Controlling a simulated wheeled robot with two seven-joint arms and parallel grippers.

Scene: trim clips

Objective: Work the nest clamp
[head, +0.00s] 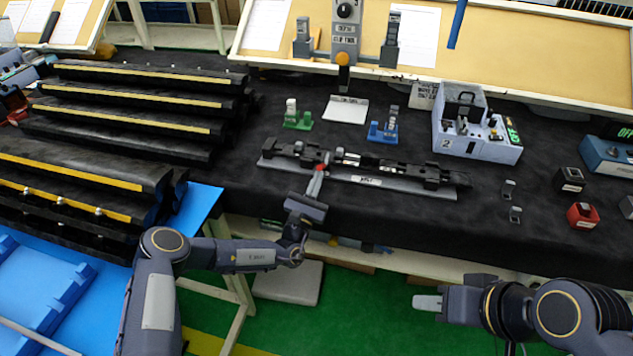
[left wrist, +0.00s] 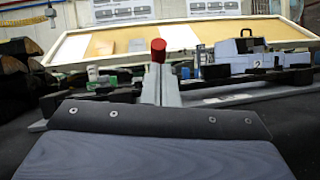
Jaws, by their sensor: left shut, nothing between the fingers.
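The nest (head: 365,181) is a long dark fixture with a pale grey base, lying across the middle of the black table. A red clamp knob (head: 320,167) shows at its front left part; in the left wrist view the red knob (left wrist: 158,50) stands upright at the fingertips. My left gripper (head: 317,182) reaches up from the front, its fingers shut and empty, with the tips at or just by the knob. I cannot tell whether they touch. My right gripper (head: 428,302) is in front of the table, away from the nest; its finger gap is not visible.
Stacked black trim parts (head: 135,100) with yellow strips fill the left. Behind the nest are a green clip holder (head: 298,120), a blue one (head: 383,132) and a tool stand (head: 345,30). A grey machine (head: 475,135) stands back right. Small red and black blocks lie far right.

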